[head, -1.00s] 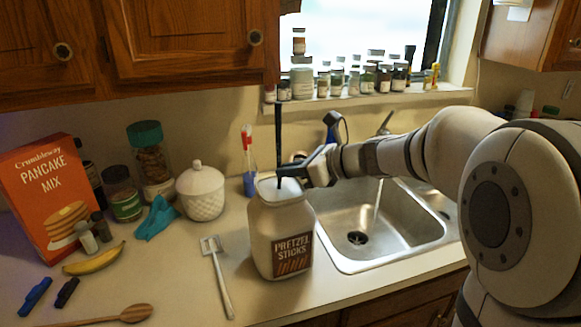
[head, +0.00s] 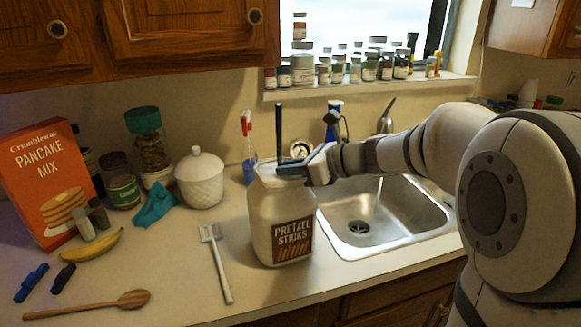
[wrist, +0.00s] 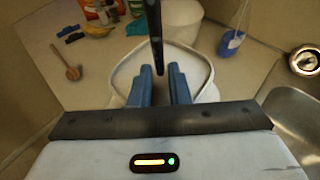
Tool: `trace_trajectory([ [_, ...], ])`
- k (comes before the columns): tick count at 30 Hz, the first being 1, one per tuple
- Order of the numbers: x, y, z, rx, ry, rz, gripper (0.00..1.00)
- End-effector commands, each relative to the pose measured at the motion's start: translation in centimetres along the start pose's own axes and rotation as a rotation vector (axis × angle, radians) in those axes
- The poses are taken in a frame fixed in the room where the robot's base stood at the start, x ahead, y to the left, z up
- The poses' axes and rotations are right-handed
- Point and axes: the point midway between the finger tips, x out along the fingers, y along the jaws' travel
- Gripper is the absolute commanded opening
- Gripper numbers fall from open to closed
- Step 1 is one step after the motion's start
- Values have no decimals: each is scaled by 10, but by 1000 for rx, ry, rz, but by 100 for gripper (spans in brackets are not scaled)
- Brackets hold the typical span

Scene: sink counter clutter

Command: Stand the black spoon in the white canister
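The black spoon (head: 279,130) stands upright, its long handle rising above the mouth of the white canister (head: 259,220), a square jar with a "Pretzel Sticks" label. My gripper (head: 284,170) is at the canister's rim, and its blue fingers (wrist: 160,80) are close together on either side of the handle. In the wrist view the handle (wrist: 153,35) runs down between the fingers over the canister's mouth, whose rim also shows there (wrist: 207,72). The spoon's lower end is hidden by the canister and the fingers.
The steel sink (head: 410,215) is right of the canister. A grey spatula (head: 219,265) lies to its left. A wooden spoon (head: 100,304) and a banana (head: 92,246) lie farther left.

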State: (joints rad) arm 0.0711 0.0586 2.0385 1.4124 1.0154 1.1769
Motion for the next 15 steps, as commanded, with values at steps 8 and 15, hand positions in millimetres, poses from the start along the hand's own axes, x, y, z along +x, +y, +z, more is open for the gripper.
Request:
trace_trajectory([
  [8, 0, 0, 0, 0, 0, -1, 38],
  [15, -2, 0, 0, 0, 0, -1, 38],
])
